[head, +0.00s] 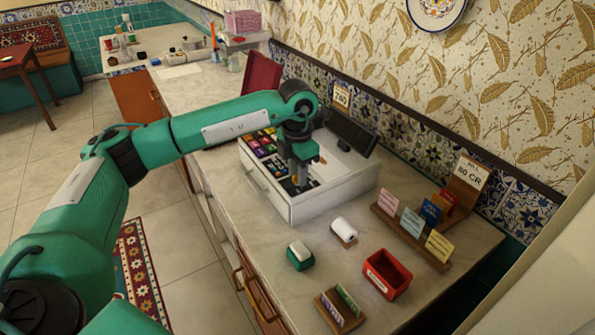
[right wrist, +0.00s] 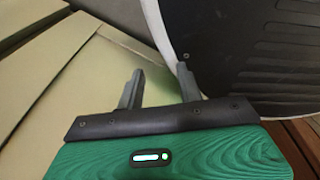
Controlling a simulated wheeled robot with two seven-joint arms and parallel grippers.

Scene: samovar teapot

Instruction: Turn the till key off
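The white till (head: 300,203) stands on the counter, with rows of coloured keys (head: 262,145) on its sloped top and a dark screen (head: 350,132) behind. My left gripper (head: 299,181) points down at the right part of the till's top. Its fingers are small and dark against the till, so I cannot tell their opening. I cannot make out the till key; the gripper and arm cover that part. My right gripper (right wrist: 160,88) shows in the right wrist view with its fingers apart and nothing between them.
Right of the till are a paper roll (head: 343,230), a green-and-white block (head: 300,254), a red box (head: 386,274), a small card stand (head: 338,308) and a wooden card rack (head: 410,235). A tiled wall (head: 395,130) runs behind. Counter space lies bare between these items.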

